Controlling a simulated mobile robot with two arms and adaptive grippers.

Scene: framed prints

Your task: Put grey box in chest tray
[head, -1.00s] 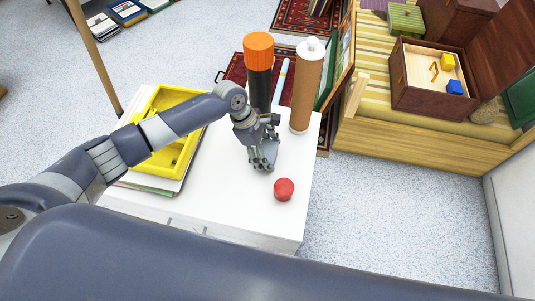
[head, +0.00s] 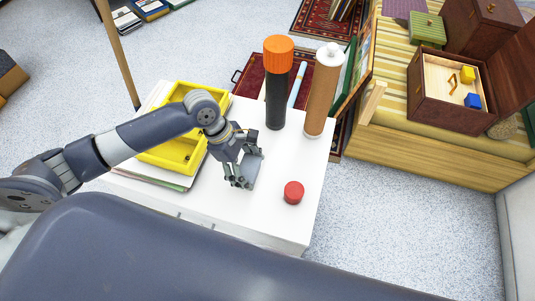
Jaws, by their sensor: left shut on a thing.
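The grey box (head: 253,170) is a small flat grey piece at my left gripper (head: 241,184), above or on the white table top; I cannot tell whether it touches the top. The left gripper is shut on it, and the fingers hide part of it. The open dark wooden chest (head: 425,110) stands at the right on a striped surface. Its pale chest tray (head: 437,88) holds a yellow block (head: 466,75), a blue block (head: 473,100) and a thin orange piece. My right gripper is not in view.
On the white table (head: 225,205) stand a black tube with an orange cap (head: 278,50), a brown tube with a white top (head: 322,90), a red round piece (head: 293,192) and a yellow tray (head: 165,157). Leaning frames (head: 362,60) stand between table and chest.

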